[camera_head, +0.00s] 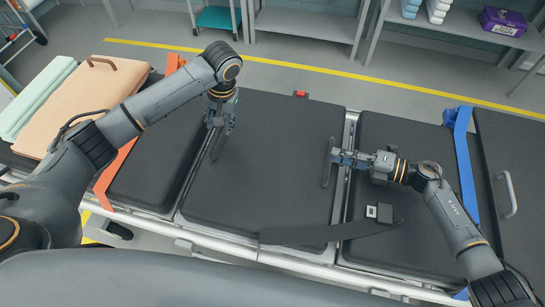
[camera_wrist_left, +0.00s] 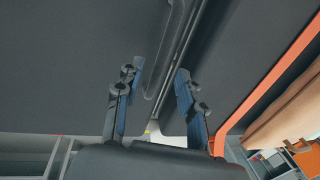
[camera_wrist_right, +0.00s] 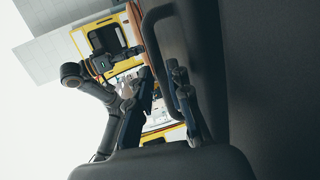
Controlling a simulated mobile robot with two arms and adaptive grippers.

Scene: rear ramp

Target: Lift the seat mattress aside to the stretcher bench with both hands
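The seat mattress (camera_head: 272,185) is the dark grey middle pad, lying flat, with a dark handle on its left and right sides. My left gripper (camera_head: 219,128) is at the left handle (camera_head: 217,147); in the left wrist view its fingers (camera_wrist_left: 155,85) are spread, with the handle bar showing between them. My right gripper (camera_head: 333,158) is at the right handle (camera_head: 328,165); in the right wrist view its fingers (camera_wrist_right: 162,85) are apart, with the handle (camera_wrist_right: 152,40) close to them. Contact is unclear. I cannot tell which surface is the stretcher bench.
Dark pads lie either side, the left under an orange strap (camera_head: 115,170), the right with a blue strap (camera_head: 464,160). A black belt (camera_head: 310,233) with a buckle (camera_head: 380,212) crosses the front edge. A folded peach pad (camera_head: 90,95) lies at left. Shelves stand behind.

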